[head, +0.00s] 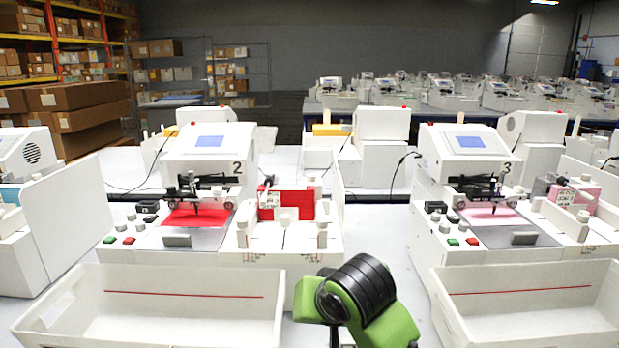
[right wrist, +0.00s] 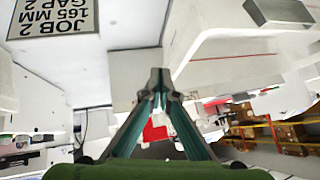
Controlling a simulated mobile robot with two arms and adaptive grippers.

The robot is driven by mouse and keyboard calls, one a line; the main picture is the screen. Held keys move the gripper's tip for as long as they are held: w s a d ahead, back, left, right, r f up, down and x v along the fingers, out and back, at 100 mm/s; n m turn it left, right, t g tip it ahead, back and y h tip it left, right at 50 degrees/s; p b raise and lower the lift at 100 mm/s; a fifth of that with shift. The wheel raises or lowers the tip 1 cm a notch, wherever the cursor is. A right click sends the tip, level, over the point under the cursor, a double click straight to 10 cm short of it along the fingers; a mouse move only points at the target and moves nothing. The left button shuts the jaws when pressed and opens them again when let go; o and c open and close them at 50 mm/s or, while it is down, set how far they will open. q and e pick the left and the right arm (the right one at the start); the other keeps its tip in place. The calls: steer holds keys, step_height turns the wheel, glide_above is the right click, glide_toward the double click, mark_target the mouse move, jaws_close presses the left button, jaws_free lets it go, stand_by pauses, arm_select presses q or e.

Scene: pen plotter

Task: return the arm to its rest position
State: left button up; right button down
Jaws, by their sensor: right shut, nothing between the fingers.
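My right arm, green with a black ribbed joint, rises from the bottom middle of the head view, in the gap between two white bins. Its fingers are not clearly visible there. In the right wrist view my right gripper (right wrist: 160,82) has its two teal-sided fingers meeting at their tips, with nothing between them. The view is turned over, and a white bin wall lies behind the fingertips. My left gripper is in neither view.
Plotter 2 (head: 209,141) with red sheet stands left of the arm, plotter 3 (head: 470,142) with pink sheet right. A white left bin (head: 190,310) and right bin (head: 540,318) flank the arm. A JOB 2 label (right wrist: 55,15) shows upside down in the wrist view.

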steer(key=s+d+f+g, duration=0.1)
steer(key=s+d+f, duration=0.45)
steer(key=f, duration=0.35)
steer(key=s+d+f+g, duration=0.1)
steer(key=s+d+f, duration=0.3)
steer(key=s+f, duration=0.4)
steer(key=s+d+f+n+g+h, duration=0.1)
steer(key=s+d+f+h, duration=0.1)
steer(key=s+d+f, duration=0.5)
steer(key=s+d+f+n+g+h, duration=0.1)
steer(key=s+d+f, duration=0.3)
steer(key=s, duration=0.6)
step_height(320, 180, down, 26)
steer(key=s+g, duration=0.1)
steer(key=s, duration=0.1)
steer(key=s+d+f, duration=0.2)
steer(key=s+f, duration=0.4)
steer(key=s, duration=0.2)
steer(key=s+d+f+g+p, duration=0.1)
steer(key=s+f, duration=0.6)
steer(key=s, duration=0.1)
steer(key=shift+s+d+f+g, duration=0.3)
steer(key=shift+d, duration=0.05)
